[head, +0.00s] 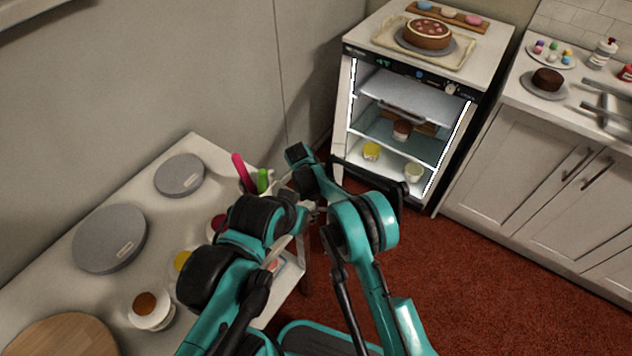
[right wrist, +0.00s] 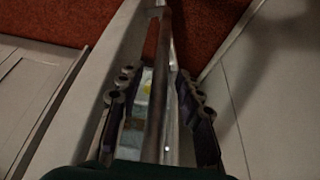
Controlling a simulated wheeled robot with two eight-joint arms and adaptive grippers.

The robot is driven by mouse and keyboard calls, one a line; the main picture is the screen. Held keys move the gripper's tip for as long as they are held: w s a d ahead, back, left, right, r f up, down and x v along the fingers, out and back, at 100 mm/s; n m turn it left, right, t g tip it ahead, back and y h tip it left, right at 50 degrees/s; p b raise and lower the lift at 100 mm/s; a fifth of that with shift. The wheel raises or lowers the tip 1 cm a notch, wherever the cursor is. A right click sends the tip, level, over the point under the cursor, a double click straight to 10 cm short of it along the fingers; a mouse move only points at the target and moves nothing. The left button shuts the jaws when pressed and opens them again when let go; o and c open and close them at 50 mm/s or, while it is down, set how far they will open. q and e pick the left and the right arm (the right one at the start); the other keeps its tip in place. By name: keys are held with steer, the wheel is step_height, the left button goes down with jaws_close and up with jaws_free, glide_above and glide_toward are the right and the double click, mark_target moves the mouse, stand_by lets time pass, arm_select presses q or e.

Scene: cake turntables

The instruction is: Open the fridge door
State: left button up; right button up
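The fridge (head: 412,73) stands at the back with its lit interior and shelves showing. A dark handle-like bar (head: 400,112) crosses its upper part. I cannot tell whether a clear door covers the front. My right gripper (right wrist: 156,88) is open in the right wrist view, its fingers on either side of a long bar (right wrist: 157,75). I cannot tell whether they touch it. In the head view my arms overlap in front of the fridge's lower left, and the right fingers are not clear there. My left gripper, near the side table, is too hidden to read.
A side table (head: 58,297) with grey turntables (head: 110,238) and small cups runs along the left. White cabinets (head: 540,170) stand right of the fridge. A cake (head: 427,34) sits on top of it. Red carpet (head: 480,270) is clear at lower right.

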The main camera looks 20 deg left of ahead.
step_height(320, 180, up, 9)
steer(key=shift+w+r, duration=0.1)
steer(key=shift+r, duration=0.6)
steer(key=shift+s+f, duration=0.1)
steer(key=shift+s, duration=0.25)
steer(key=a+p+v, duration=0.1)
steer(key=p+v, duration=0.3)
steer(key=v, duration=0.4)
steer(key=shift+a+p, duration=0.4)
steer(key=shift+w, duration=0.1)
